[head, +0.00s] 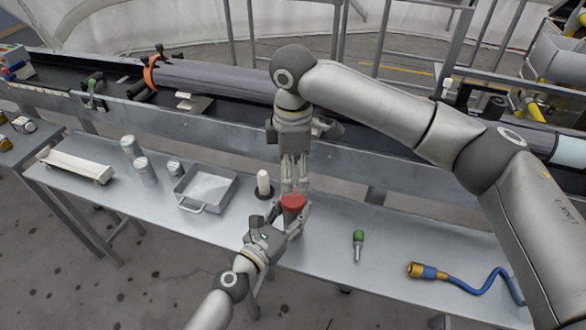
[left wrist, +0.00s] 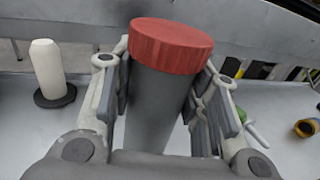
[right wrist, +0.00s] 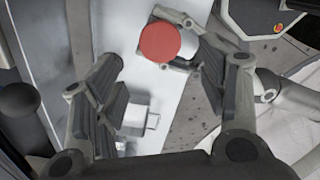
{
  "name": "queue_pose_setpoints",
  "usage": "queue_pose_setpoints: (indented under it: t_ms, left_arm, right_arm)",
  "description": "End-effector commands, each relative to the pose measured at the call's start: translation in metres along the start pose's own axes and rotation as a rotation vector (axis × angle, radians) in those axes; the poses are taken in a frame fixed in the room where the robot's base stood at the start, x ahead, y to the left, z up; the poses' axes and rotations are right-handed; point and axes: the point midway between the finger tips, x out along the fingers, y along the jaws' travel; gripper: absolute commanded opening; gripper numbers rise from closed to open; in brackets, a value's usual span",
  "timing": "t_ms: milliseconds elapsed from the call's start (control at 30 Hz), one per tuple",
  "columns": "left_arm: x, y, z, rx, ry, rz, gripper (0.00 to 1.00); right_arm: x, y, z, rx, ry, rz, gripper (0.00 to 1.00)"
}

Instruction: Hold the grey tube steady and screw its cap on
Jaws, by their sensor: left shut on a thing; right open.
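The grey tube (left wrist: 158,105) stands upright between the fingers of my left gripper (left wrist: 165,75), which is shut on it. The red cap (left wrist: 171,46) sits on the tube's top end; how far it is threaded I cannot tell. In the head view the cap (head: 292,202) hides most of the tube. My right gripper (head: 294,185) points down from above, its fingertips close to the cap. In the right wrist view the cap (right wrist: 160,41) appears beyond the open fingers, nearer the right finger. No contact between the right fingers and the cap can be made out.
A white cylinder on a dark base (head: 263,183) stands just left of the grippers. A metal tray (head: 207,188), several cans and a white box (head: 75,166) lie further left. A green-handled tool (head: 358,245) and blue hose (head: 460,281) lie right. A rail runs behind the table.

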Motion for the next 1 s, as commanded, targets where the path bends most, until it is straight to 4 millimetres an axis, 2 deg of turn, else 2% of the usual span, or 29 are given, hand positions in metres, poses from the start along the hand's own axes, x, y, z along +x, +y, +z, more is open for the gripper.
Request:
queue_pose_setpoints:
  t_ms: [233,500,700,1000]
  left_arm:
    - [0.0,0.0,0.001,0.0,-0.002,0.0,0.0]
    - [0.0,0.0,0.001,0.0,-0.002,0.0,0.0]
    - [0.0,0.0,0.001,0.0,-0.002,0.0,0.0]
    - [0.0,0.0,0.001,0.0,-0.002,0.0,0.0]
  right_arm:
    - [0.01,0.0,0.0,0.002,0.0,-0.001,0.66]
    - [0.051,0.0,0.0,0.004,-0.001,-0.002,0.66]
    - [0.074,0.0,0.0,0.003,0.0,0.0,0.66]
    - [0.08,0.0,0.0,0.003,0.0,0.001,0.66]
